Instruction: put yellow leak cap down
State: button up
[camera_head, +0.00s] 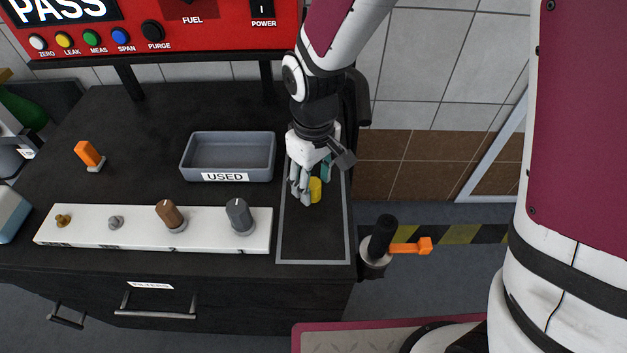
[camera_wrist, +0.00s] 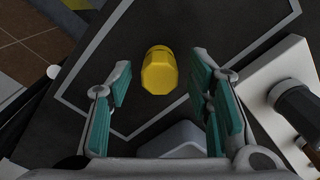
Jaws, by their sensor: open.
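The yellow leak cap (camera_head: 315,189) stands on the black bench top inside the grey outlined rectangle (camera_head: 314,262), right of the USED tray. In the wrist view the cap (camera_wrist: 159,70) shows between and beyond the fingertips, with dark surface around it. My gripper (camera_head: 309,183) is right at the cap in the head view, partly hiding it. In the wrist view my gripper (camera_wrist: 160,86) has its teal finger pads well apart, with a gap on both sides of the cap. The fingers do not touch it.
The grey USED tray (camera_head: 228,178) stands left of my gripper. A white strip (camera_head: 90,232) with several fittings and knobs runs along the front. An orange-handled valve (camera_head: 408,247) is off the bench's right edge. The outlined area's front part is clear.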

aim_at(314, 182)
notch_tip(314, 182, up, 12)
jog(key=f+p, duration=0.1)
jog(key=s+d+r+m+t, duration=0.1)
jog(key=s+d+r+m, duration=0.3)
jog(key=s+d+r, duration=0.45)
jog(key=s+d+r+m+t, duration=0.1)
jog(key=s+d+m, duration=0.3)
jog(key=s+d, duration=0.5)
jog(key=shift+s+d+r+m+t, duration=0.3)
jog(key=shift+s+r, duration=0.2)
jog(key=shift+s, duration=0.7)
notch_tip(314, 182, up, 8)
jog(key=t+p, duration=0.1)
jog(key=p, duration=0.5)
jog(key=shift+t+p, duration=0.3)
jog(key=shift+p, duration=0.1)
jog(key=shift+w, duration=0.1)
